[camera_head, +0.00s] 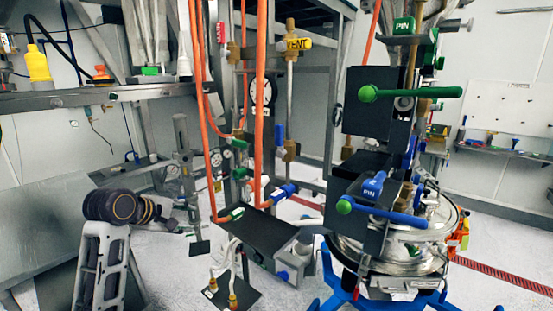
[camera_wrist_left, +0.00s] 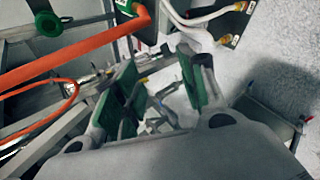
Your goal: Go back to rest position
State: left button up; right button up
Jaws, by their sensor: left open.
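My left gripper (camera_wrist_left: 157,88) is open in the left wrist view, its two green-padded fingers spread apart with nothing held between them. In the head view my left arm (camera_head: 100,262) rises from the lower left, and its dark wrist joint (camera_head: 122,207) points right toward the pipework; the fingers are too small to make out there. The sifter machine (camera_head: 392,255), with a round steel body, stands at the right, apart from my left arm. My right gripper does not show.
Orange hoses (camera_head: 262,110) hang in the middle, and one (camera_wrist_left: 70,63) crosses the wrist view near the left gripper. Green (camera_head: 410,92) and blue (camera_head: 385,212) handles stick out at the right. A metal shelf (camera_head: 100,95) with a yellow bottle (camera_head: 38,64) is at the left.

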pick_arm(q)
jog(key=s+d+f+m+g+y, duration=0.1)
jog(key=s+d+f+m+g, duration=0.1)
jog(key=s+f+m, duration=0.65)
jog(key=s+d+f+m+g+y, duration=0.1)
jog(key=s+f+m+g, duration=0.15)
jog(key=s+f, duration=0.95)
jog(key=s+d+f+m+g+y, duration=0.1)
jog(key=s+d+f+m, duration=0.1)
jog(key=s+f+m, duration=0.65)
jog(key=s+f+n+g, duration=0.1)
jog(key=s+f, duration=0.1)
jog(key=f, duration=1.6)
jog(key=s+f+n+g, duration=0.1)
jog(key=s+f, duration=0.1)
jog(key=f, duration=1.5)
jog(key=s+a+f, duration=0.2)
jog(key=s+f, duration=0.8)
jog(key=s, duration=0.1)
jog(key=s+a+f+b, duration=0.1)
jog(key=s+a+f, duration=0.1)
jog(key=s+f, duration=0.8)
jog(key=shift+s+a+m+g, duration=0.2)
jog(key=shift+s+m+g, duration=0.15)
jog(key=shift+s+g, duration=0.15)
